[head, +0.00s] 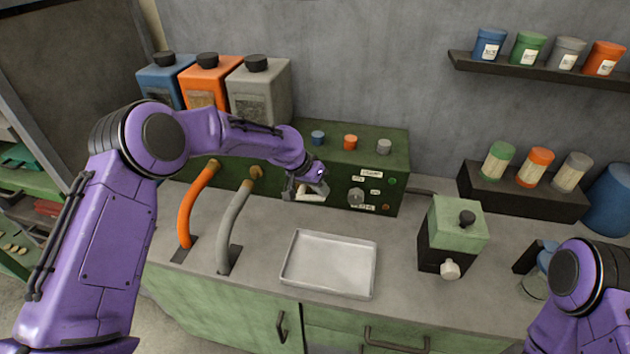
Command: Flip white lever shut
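My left gripper (308,192) is at the front of the green machine (390,160), left of its grey knob (356,196). A small pale piece shows at its fingertips; it may be the white lever, but the gripper covers most of it. I cannot tell whether the fingers are closed on it or only beside it. The lever's position is hidden. My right arm (590,290) comes in at the lower right, and its gripper is out of the picture.
An empty metal tray (328,290) lies on the counter below the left gripper. Orange (194,205) and grey hoses (233,225) stand left of it. A small green-and-black box (450,240) with a white knob stands to the right. Bare counter separates tray and box.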

